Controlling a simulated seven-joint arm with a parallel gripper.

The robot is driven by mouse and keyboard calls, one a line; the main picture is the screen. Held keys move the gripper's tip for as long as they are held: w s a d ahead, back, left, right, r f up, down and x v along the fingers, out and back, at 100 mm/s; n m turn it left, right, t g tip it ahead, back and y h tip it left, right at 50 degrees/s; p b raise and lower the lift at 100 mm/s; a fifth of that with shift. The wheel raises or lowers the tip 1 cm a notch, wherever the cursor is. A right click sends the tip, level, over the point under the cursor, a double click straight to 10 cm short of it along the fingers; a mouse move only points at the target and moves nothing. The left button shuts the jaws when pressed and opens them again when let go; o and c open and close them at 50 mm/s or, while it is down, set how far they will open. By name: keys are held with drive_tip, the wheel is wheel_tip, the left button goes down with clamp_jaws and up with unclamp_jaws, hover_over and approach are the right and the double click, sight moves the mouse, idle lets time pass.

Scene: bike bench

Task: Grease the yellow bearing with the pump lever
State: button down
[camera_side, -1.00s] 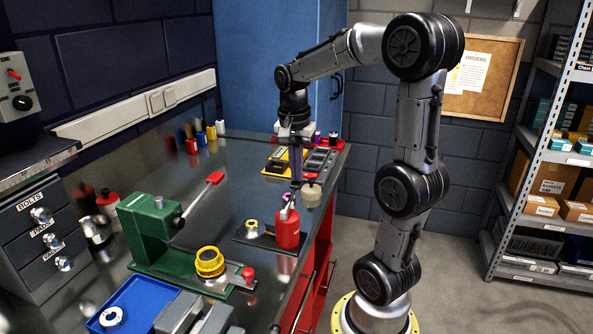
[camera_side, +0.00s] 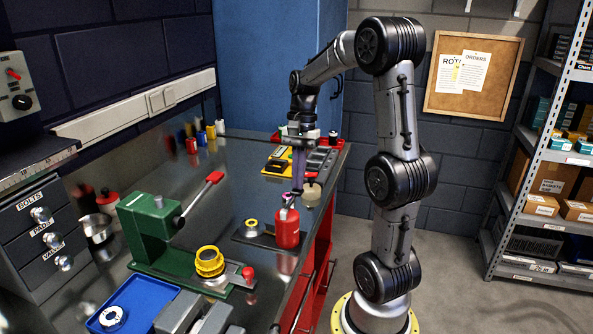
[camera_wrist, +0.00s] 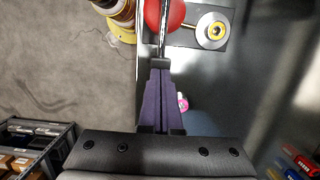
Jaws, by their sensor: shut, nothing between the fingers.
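The red grease pump (camera_side: 288,232) stands upright at the bench's right edge; its red body also shows at the top of the wrist view (camera_wrist: 176,14). Its metal lever (camera_wrist: 162,42) runs from the body toward my fingertips. The bearing with the yellow ring (camera_side: 251,228) sits beside the pump on a dark plate (camera_side: 268,243); in the wrist view the bearing (camera_wrist: 213,30) lies by the nozzle. My gripper (camera_side: 298,191) is shut and empty, pointing down just above the pump. In the wrist view its fingertips (camera_wrist: 160,66) are at the lever's end; I cannot tell whether they touch.
A green press (camera_side: 152,230) with a red-handled lever and a larger yellow ring part (camera_side: 209,262) stands to the left. A blue tray (camera_side: 135,302) is at the front.

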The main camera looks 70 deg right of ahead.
sight(294, 194)
drive_tip(key=shift+r, duration=0.9)
wheel_tip(294, 194, up, 14)
drive_tip(key=shift+d, duration=0.15)
idle(0.8)
drive_tip(key=a+h, duration=0.1)
drive_tip(key=a+r+h, duration=0.1)
drive_tip(key=a+h, duration=0.1)
drive_tip(key=shift+a, duration=0.2)
idle(0.4)
